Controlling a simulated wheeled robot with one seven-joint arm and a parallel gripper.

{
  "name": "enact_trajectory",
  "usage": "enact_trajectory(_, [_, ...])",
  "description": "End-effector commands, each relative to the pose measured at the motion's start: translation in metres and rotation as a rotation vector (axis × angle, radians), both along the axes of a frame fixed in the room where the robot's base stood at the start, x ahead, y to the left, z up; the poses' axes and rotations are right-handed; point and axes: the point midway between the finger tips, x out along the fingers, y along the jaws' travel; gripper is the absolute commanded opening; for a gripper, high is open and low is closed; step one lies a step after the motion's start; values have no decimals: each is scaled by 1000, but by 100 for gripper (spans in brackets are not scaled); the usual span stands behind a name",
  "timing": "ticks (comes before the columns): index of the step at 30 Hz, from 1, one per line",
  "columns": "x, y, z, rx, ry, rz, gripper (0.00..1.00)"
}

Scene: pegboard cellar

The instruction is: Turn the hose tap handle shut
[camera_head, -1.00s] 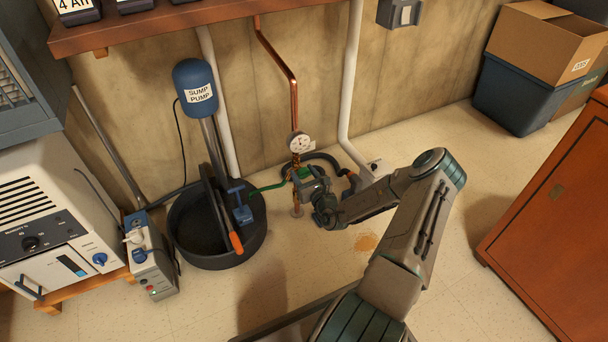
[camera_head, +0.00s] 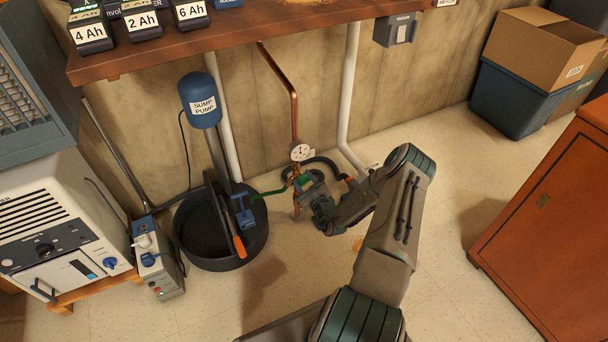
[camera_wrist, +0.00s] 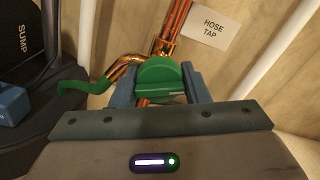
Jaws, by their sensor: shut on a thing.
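The hose tap is a brass fitting on a copper pipe low on the wall, with a label reading "HOSE TAP" (camera_wrist: 209,27) beside it in the wrist view. Its round green handle (camera_wrist: 158,76) sits between the blue-grey fingers of my gripper (camera_wrist: 160,92), which is shut on it. In the head view my gripper (camera_head: 307,184) is at the tap, and the wrist partly hides the fitting.
A black sump basin (camera_head: 205,240) with a blue sump pump (camera_head: 200,100) stands just left of the tap. A pressure gauge (camera_head: 300,152) is above it. A wooden shelf (camera_head: 230,38) overhangs. A wooden cabinet (camera_head: 545,215) stands right. Floor between is clear.

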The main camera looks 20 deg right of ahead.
Motion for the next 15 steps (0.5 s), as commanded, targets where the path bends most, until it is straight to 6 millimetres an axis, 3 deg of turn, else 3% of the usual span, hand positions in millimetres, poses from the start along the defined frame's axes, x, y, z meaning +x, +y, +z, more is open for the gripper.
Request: enact_trajectory(15, [-1,-1,2,-493,-14,0,19])
